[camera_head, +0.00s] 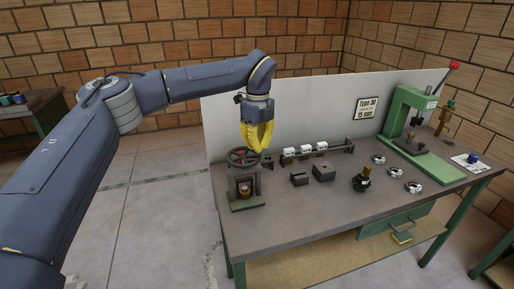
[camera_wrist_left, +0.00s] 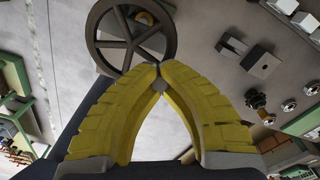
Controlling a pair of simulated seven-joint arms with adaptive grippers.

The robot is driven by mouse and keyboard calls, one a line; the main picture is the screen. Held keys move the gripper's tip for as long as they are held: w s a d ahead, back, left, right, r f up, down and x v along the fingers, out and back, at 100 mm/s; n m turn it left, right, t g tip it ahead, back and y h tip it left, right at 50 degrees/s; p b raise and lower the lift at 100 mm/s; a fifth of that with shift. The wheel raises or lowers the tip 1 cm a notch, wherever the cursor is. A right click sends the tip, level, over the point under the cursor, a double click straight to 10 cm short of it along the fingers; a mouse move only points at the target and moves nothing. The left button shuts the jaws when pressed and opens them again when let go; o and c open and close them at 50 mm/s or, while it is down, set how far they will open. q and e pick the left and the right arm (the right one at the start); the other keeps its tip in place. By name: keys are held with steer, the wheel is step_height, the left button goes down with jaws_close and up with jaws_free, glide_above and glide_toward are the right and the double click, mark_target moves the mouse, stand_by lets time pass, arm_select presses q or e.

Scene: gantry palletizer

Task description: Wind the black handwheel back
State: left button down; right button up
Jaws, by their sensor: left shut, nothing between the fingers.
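The black handwheel (camera_head: 243,157) is a spoked ring on top of a small green-based press at the left end of the workbench. It also shows in the left wrist view (camera_wrist_left: 131,45) at the top. My left gripper (camera_head: 258,150) has yellow fingers and points down at the right, far side of the wheel. In the left wrist view its fingertips (camera_wrist_left: 159,76) meet with nothing between them. They overlap the lower right part of the rim in that view; I cannot tell whether they touch it. My right gripper is not in view.
The workbench (camera_head: 300,220) holds dark blocks (camera_head: 323,172), a row of white-labelled parts (camera_head: 305,150) and a brass-topped fitting (camera_head: 362,180). A green arbor press (camera_head: 412,130) stands at the right. A white back panel (camera_head: 300,115) rises behind. The front of the bench top is clear.

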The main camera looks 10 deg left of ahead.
arm_select(q)
steer(key=shift+w+a+n, duration=0.1)
steer(key=shift+w+n, duration=0.2)
steer(key=shift+n, duration=0.45)
steer(key=shift+w+a+n, duration=0.1)
steer(key=shift+w+n, duration=0.15)
steer(key=shift+n, duration=0.5)
steer(key=c, duration=1.3)
jaws_free()
step_height(320, 180, up, 12)
